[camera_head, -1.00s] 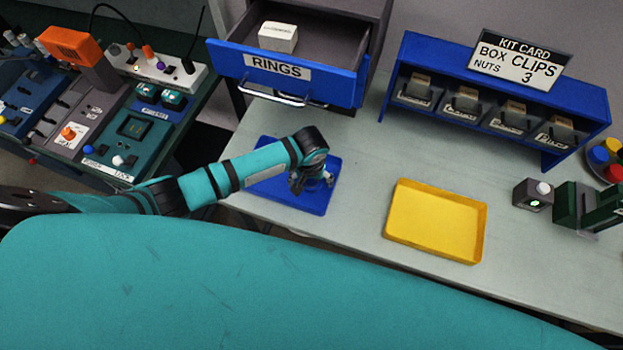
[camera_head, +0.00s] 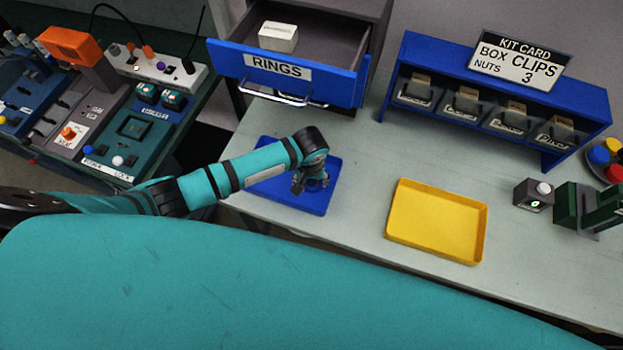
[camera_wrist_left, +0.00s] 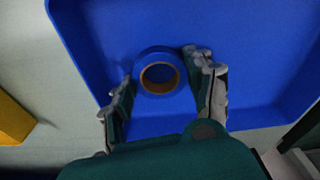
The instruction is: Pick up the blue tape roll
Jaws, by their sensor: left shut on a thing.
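The blue tape roll (camera_wrist_left: 159,53) shows in the left wrist view, a blue ring with a tan inner core, at the blue tray (camera_wrist_left: 225,30). My left gripper (camera_wrist_left: 160,75) has a finger on each side of the roll and is shut on it. In the head view the left gripper (camera_head: 310,186) is over the blue tray (camera_head: 270,193), and the arm and gripper hide the roll. I cannot tell whether the roll rests on the tray floor. My right gripper is not in view.
A yellow tray (camera_head: 436,222) lies to the right on the grey table. An open blue drawer (camera_head: 335,85) labelled RINGS holds a white box (camera_head: 278,37). A blue bin rack (camera_head: 435,55) stands at the back. Clear table lies between the trays.

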